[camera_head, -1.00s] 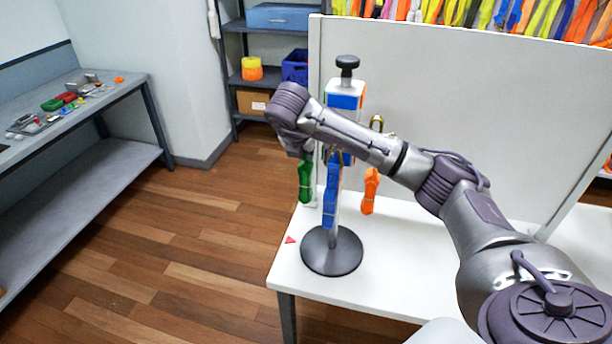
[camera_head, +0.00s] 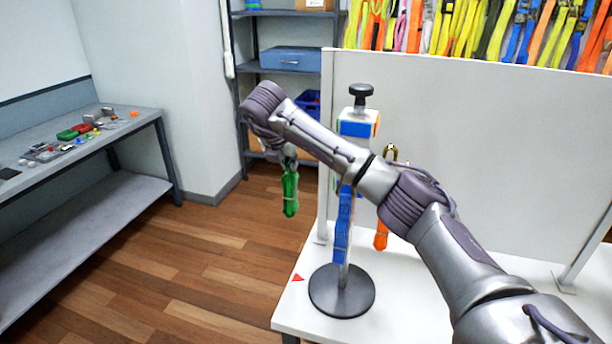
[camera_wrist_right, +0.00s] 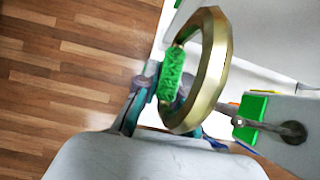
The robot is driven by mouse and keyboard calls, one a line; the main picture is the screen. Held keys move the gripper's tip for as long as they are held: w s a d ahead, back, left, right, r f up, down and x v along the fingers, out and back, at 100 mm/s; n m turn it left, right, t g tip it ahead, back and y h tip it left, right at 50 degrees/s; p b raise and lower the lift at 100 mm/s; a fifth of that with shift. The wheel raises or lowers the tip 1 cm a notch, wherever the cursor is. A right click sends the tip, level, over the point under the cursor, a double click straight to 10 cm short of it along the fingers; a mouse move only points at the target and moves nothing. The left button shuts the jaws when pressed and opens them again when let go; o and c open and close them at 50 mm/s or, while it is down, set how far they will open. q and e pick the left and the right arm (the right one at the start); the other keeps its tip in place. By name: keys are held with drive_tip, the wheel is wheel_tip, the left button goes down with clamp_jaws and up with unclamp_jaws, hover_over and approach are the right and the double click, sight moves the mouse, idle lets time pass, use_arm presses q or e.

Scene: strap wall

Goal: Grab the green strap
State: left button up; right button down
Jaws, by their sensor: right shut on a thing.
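The green strap (camera_head: 290,193) hangs in a bundle below my right gripper (camera_head: 289,160) in the head view, over the floor to the left of the stand. The gripper is shut on it, largely hidden behind my wrist. In the right wrist view the gold ring (camera_wrist_right: 222,70) with the green strap (camera_wrist_right: 171,77) through it is at the fingers; the exact grip is partly hidden. The strap is apart from the stand (camera_head: 357,124). The blue strap (camera_head: 343,225) and orange strap (camera_head: 381,236) hang at the stand. My left gripper is not in view.
The stand's round black base (camera_head: 341,292) rests on the white table (camera_head: 420,300), near a red triangle mark (camera_head: 298,278). A white panel (camera_head: 460,130) rises behind. A grey workbench (camera_head: 110,130) with small parts stands left. Open floor lies between.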

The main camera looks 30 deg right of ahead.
drive_tip(key=w+a+b, duration=0.1)
drive_tip(key=w+a, duration=0.3)
drive_tip(key=w, duration=0.5)
drive_tip(key=shift+a, duration=0.25)
drive_tip(key=shift+w+r, duration=0.1)
drive_tip(key=shift+w, duration=0.1)
